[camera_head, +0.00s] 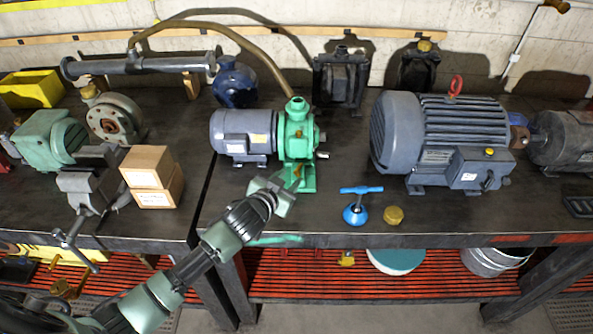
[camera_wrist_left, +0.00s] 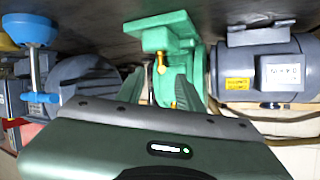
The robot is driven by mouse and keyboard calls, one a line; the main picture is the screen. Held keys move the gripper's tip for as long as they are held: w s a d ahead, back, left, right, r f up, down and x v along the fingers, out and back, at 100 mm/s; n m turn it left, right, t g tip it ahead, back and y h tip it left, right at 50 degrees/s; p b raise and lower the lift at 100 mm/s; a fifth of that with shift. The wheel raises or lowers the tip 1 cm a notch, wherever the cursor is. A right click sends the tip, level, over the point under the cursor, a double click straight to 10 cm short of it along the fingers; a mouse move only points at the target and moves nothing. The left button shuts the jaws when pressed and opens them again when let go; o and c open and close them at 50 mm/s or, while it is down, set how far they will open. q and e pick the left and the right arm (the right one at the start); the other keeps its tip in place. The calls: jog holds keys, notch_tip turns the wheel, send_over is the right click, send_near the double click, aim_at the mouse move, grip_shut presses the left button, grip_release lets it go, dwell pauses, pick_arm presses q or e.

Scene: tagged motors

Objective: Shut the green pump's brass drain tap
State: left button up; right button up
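The green pump (camera_head: 297,135) stands on the bench, joined to a grey-blue motor (camera_head: 243,135) on its left. Its brass drain tap (camera_head: 299,171) is low on the front, partly hidden by my gripper. My left gripper (camera_head: 283,188) is right in front of the pump's lower part. In the left wrist view, which appears upside down, the green pump (camera_wrist_left: 180,35) lies straight ahead. The brass tap (camera_wrist_left: 162,66) shows between the two spread fingers of my left gripper (camera_wrist_left: 161,80). I cannot tell whether they touch it. My right gripper is not in view.
A blue T-handled valve (camera_head: 355,213) and a brass cap (camera_head: 393,215) stand right of the gripper near the front edge. A large grey motor (camera_head: 440,140) fills the right. Cardboard boxes (camera_head: 150,178) and a vise (camera_head: 88,190) are at left.

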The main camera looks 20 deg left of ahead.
aim_at(295, 173)
pick_arm(q)
jog(key=shift+p+x, duration=0.4)
jog(key=shift+x, duration=2.65)
jog(key=shift+f, duration=0.1)
grip_shut()
